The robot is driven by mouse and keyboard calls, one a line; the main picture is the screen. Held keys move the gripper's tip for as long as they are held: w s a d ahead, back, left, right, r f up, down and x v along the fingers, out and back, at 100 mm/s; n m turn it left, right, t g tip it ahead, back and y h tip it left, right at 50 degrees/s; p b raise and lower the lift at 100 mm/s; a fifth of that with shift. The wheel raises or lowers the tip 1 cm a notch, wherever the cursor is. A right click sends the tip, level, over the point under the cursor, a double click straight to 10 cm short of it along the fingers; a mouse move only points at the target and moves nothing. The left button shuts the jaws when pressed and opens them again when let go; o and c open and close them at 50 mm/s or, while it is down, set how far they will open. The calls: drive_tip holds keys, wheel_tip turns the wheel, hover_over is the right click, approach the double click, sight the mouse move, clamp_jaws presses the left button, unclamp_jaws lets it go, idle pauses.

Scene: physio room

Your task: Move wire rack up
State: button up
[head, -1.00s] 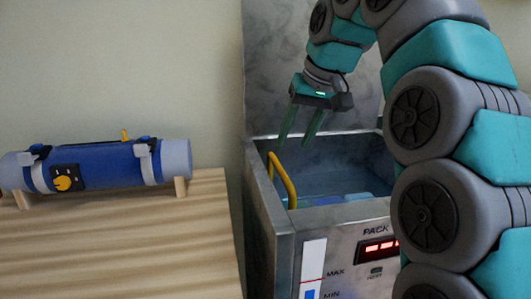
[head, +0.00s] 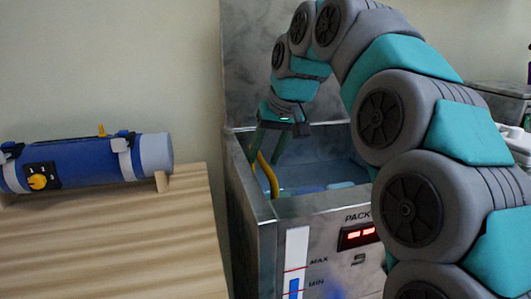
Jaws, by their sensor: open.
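A steel tank (head: 262,245) stands in the middle with its lid raised behind it. A yellow curved handle (head: 270,178) rises inside its left wall; I take it for part of the wire rack, whose body is hidden by the tank walls. Blue packs (head: 340,185) show low inside. My gripper (head: 266,160) points down into the tank's left side, its two green fingers open. The fingers are at the upper part of the handle in the picture; I cannot tell whether they are around it or touching it.
A wooden table (head: 110,240) is at the left, bearing a blue cylinder (head: 75,162) with straps and a yellow knob. The tank's front has a red display (head: 358,236) and a level gauge (head: 296,255). A grey surface (head: 500,95) stands at the right.

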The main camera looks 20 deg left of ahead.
drive_tip(key=shift+c, duration=0.3)
clamp_jaws()
idle(1.1)
